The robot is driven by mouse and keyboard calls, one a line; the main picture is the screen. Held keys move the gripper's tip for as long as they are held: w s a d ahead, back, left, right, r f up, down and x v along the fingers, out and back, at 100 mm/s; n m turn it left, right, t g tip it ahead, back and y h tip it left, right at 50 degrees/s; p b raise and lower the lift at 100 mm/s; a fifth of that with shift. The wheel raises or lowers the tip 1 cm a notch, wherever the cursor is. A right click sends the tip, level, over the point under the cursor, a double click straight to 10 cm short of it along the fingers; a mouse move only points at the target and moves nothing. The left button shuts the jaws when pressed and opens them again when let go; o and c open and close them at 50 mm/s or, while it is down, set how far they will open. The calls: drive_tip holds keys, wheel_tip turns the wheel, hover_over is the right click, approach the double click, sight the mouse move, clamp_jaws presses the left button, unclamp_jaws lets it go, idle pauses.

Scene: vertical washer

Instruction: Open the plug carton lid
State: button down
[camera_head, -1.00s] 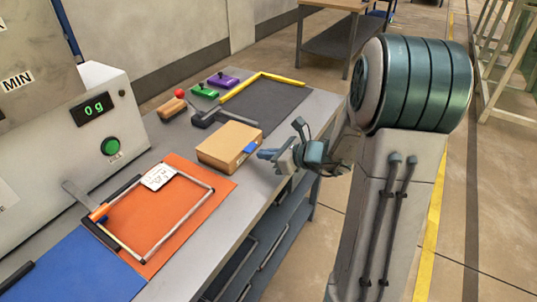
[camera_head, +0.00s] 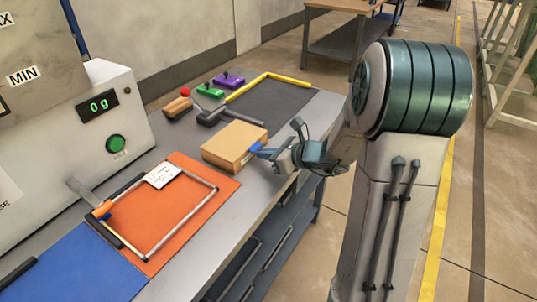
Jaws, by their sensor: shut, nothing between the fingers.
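The plug carton (camera_head: 232,145) is a closed tan box with a blue tab (camera_head: 254,147) on its right-hand side. It stands on the grey bench between the orange mat and the dark mat. My gripper (camera_head: 264,153) is at the carton's right side, with its fingertips close to the blue tab. The fingers look shut with nothing between them. I cannot tell whether they touch the tab.
An orange mat (camera_head: 206,224) with a metal frame and white label lies in front of the carton. A scale (camera_head: 105,125) reads 0 g.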

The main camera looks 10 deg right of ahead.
drive_tip(key=shift+b+x, duration=0.45)
drive_tip(key=shift+x, duration=0.45)
drive_tip(key=shift+s+r, duration=0.1)
drive_tip(key=shift+r, duration=0.15)
drive_tip(key=shift+s+d+r+p, duration=0.1)
drive_tip(key=shift+d+r+p, duration=0.05)
drive_tip(key=shift+r+p, duration=0.25)
